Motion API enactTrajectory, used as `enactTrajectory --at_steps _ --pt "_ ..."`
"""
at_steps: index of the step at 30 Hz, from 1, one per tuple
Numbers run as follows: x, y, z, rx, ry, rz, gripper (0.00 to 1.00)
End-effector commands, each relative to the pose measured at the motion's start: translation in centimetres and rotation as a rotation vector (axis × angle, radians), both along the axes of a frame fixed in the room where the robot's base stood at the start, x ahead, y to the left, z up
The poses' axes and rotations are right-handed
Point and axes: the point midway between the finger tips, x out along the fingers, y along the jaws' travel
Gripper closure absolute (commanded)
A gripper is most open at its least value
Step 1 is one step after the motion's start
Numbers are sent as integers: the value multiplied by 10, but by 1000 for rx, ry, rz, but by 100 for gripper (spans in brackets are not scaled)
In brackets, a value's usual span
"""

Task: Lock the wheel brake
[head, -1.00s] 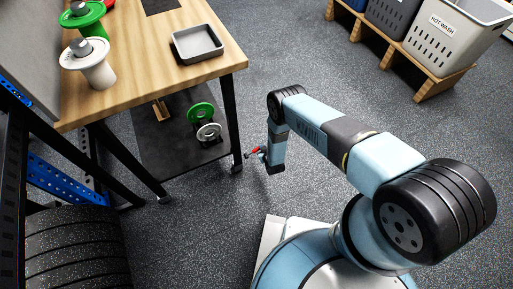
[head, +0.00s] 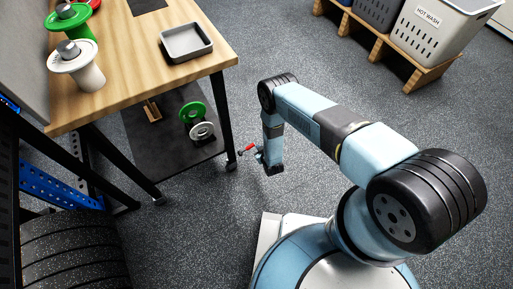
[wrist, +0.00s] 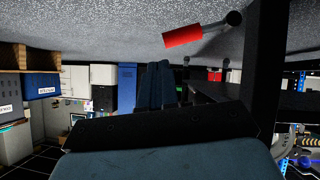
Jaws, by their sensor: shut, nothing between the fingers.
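The wheel brake appears as a red-handled lever (head: 247,149) beside the caster (head: 231,166) at the foot of the bench's near right leg. In the wrist view its red grip (wrist: 183,37) sits on a thin grey rod with a dark round end, above and right of my fingertips. My gripper (head: 260,157) is low over the floor, just right of the lever. The lever's pivot is hard to make out in the head view.
The wooden bench (head: 205,71) carries a grey tray (head: 186,41) and spools. Its dark lower shelf (head: 165,160) holds a green and a white ring. A wooden rack with baskets (head: 432,30) stands at the upper right. The floor right of my gripper is clear.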

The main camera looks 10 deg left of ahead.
Motion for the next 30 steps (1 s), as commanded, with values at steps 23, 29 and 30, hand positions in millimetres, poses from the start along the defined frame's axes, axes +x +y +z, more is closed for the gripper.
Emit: enactTrajectory --at_steps 23,29,30 --pt "-25 -19 28 2 -2 5 100" --pt "-25 -19 28 3 -3 7 100" --pt "-25 -19 28 3 -3 7 100"
